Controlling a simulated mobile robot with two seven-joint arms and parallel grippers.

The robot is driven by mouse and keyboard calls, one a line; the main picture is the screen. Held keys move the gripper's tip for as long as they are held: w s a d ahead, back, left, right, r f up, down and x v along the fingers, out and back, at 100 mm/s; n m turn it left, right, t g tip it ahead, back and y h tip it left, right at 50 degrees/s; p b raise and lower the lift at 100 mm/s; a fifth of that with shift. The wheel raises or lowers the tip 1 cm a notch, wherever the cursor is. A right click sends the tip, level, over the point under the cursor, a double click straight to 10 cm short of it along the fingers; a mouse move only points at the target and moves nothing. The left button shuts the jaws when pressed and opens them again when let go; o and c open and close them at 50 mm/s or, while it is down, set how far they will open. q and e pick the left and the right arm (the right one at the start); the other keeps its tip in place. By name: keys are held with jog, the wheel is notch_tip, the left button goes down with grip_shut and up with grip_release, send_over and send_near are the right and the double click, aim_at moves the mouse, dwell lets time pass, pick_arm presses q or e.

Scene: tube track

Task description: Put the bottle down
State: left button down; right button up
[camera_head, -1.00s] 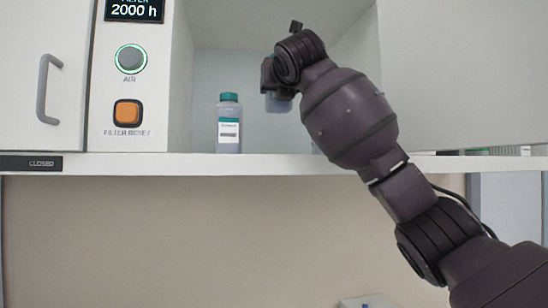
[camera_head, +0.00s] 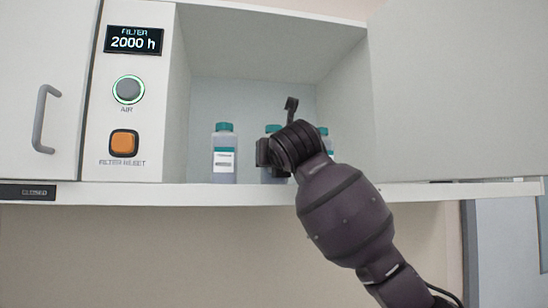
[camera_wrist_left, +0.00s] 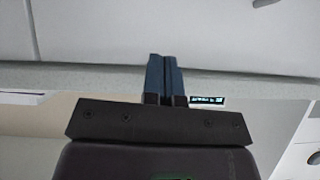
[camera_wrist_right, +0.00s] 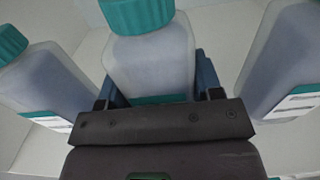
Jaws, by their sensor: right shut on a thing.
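My right gripper (camera_wrist_right: 158,88) is shut on a bottle (camera_wrist_right: 150,62) with a teal cap and greyish body, its blue fingers on either side. In the head view this bottle (camera_head: 273,129) is largely hidden behind the gripper (camera_head: 268,158). Its base is low, near the shelf floor; I cannot tell whether it touches. A similar bottle (camera_head: 224,158) stands to its left and another (camera_head: 327,140) to its right, partly hidden by my arm. My left gripper (camera_wrist_left: 164,75) is shut and empty in the left wrist view.
The bottles are in an open white cabinet with a shelf edge (camera_head: 120,194) in front. A control panel (camera_head: 126,100) with a display and buttons is left of the opening. The white door (camera_head: 455,95) is at the right. Free shelf room is narrow beside the held bottle.

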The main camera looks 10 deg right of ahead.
jog(key=shift+s+r, duration=0.1)
jog(key=o, duration=1.1)
jog(key=shift+c, duration=0.2)
jog(key=shift+s, duration=0.4)
pick_arm(q)
jog(key=w+f+b, duration=0.1)
jog(key=b, duration=0.2)
jog(key=shift+f, duration=0.25)
pick_arm(e)
jog(key=s, duration=1.1)
